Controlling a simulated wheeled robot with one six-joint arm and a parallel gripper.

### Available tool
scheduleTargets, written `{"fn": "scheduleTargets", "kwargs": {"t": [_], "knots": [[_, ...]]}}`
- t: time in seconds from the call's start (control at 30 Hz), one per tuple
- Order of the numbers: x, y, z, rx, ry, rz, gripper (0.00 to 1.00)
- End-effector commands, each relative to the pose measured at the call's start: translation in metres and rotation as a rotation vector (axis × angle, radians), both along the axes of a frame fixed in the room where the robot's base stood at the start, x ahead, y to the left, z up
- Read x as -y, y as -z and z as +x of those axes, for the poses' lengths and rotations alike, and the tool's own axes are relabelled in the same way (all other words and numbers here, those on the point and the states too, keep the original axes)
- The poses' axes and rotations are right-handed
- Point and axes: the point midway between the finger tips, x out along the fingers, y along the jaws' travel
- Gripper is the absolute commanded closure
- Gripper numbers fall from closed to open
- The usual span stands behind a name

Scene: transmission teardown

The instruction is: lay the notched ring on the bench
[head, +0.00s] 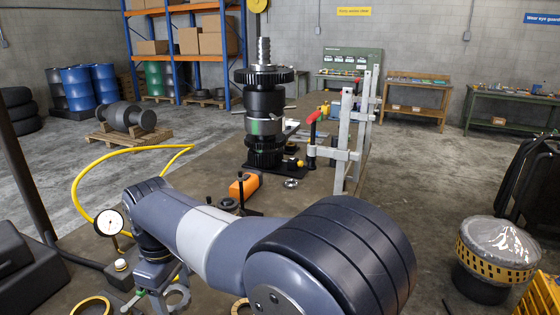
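My arm reaches across the front of the picture, and my gripper (154,292) points down at the lower left, over the near part of the bench (215,172). A grey ring with an uneven, notched-looking edge (178,297) shows right at the gripper's fingers. I cannot tell whether the fingers hold it or whether it lies on the bench beside them. The finger gap is too small and partly hidden to read.
A tall transmission stack (264,105) stands mid-bench, beside a metal upright frame (345,140). A dial gauge (109,223), a brass ring (92,306) and an orange block (243,186) are near the arm. A yellow hose (78,195) loops at left. Bare bench shows left of the stack.

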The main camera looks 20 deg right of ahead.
Motion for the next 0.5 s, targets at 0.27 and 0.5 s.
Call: {"fn": "scheduleTargets", "kwargs": {"t": [0.27, 0.5], "knots": [[0.0, 0.008, 0.0, -0.001, 0.0, -0.001, 0.75], [0.0, 0.051, -0.001, -0.003, 0.0, -0.001, 0.75]]}}
